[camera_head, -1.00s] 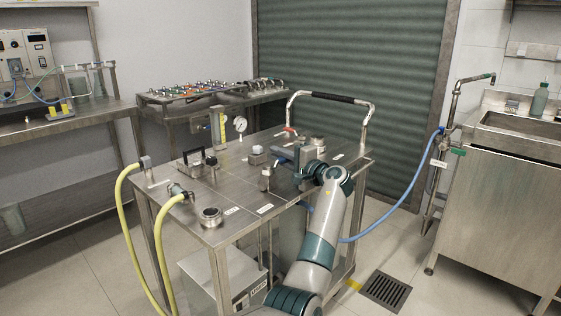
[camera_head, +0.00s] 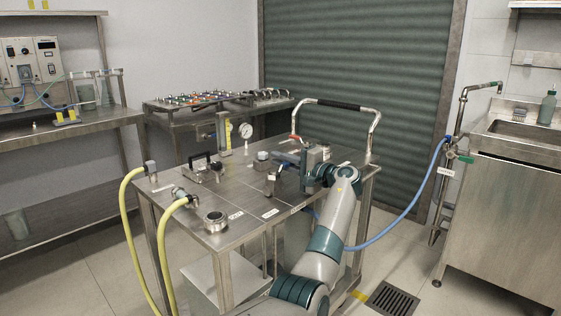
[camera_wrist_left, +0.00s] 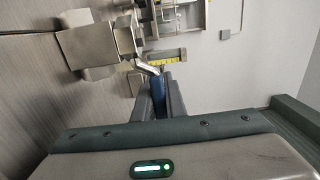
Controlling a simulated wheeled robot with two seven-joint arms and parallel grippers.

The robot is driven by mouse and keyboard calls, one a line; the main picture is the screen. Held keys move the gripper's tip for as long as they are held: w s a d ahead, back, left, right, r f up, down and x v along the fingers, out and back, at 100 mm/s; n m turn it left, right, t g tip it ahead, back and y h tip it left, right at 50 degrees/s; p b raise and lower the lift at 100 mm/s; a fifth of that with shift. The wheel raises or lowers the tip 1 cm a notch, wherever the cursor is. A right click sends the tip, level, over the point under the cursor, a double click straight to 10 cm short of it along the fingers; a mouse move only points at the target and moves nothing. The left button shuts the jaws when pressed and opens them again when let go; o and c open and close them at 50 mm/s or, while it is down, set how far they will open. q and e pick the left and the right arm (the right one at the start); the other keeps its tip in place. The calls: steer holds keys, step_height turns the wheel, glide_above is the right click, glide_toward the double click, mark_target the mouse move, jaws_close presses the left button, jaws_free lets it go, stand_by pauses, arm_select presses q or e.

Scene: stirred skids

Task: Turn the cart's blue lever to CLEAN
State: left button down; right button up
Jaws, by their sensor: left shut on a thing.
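The steel cart (camera_head: 180,186) stands in the middle of the head view. My left gripper (camera_head: 288,160) reaches over its top from the right. In the left wrist view my left gripper (camera_wrist_left: 160,98) is shut on the blue lever (camera_wrist_left: 158,82), which shows between the two fingers. A bright metal stem joins the lever's far end to a steel valve body (camera_wrist_left: 88,46). In the head view the lever is small and partly hidden by the gripper. White labels lie on the cart top, but their words are too small to read. My right gripper is not in view.
Yellow hoses (camera_head: 128,215) loop off the cart's left side. A pressure gauge (camera_head: 246,130) and the push handle (camera_head: 340,106) rise at its back. A blue hose (camera_head: 412,205) runs to the wall tap. A sink counter (camera_head: 510,205) stands right. Floor is open front left.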

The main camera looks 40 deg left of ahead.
arm_select(q)
steer(key=c, duration=1.8)
jaws_free()
steer(key=shift+a+f, duration=0.1)
